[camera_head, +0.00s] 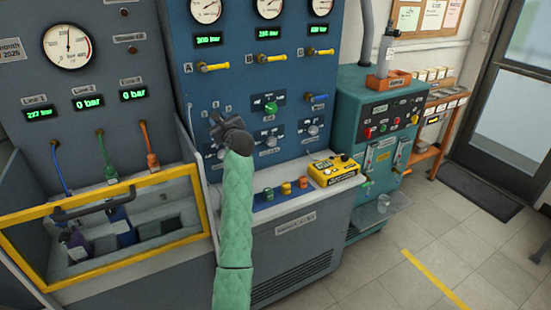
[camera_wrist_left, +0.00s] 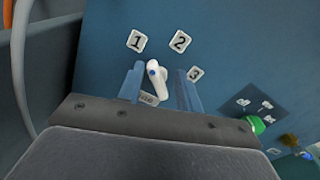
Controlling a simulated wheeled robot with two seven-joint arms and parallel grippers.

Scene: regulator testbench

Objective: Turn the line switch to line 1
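The line switch (camera_wrist_left: 158,85) is a white lever knob with a blue dot near its upper end, on the blue panel in the left wrist view. Its blue-dot end points up, toward the gap between label 1 (camera_wrist_left: 137,40) and label 2 (camera_wrist_left: 180,41). Label 3 (camera_wrist_left: 195,74) is to the right. My left gripper (camera_wrist_left: 160,82) is open, with one finger on each side of the knob; the left finger is very close, and I cannot tell if it touches. In the head view my left gripper (camera_head: 228,132) covers the switch. My right gripper is not in view.
A green knob (camera_head: 270,108) sits on the panel right of the gripper. A yellow-framed guard (camera_head: 120,190) stands at left. A grey hose (camera_wrist_left: 22,70) hangs left in the wrist view.

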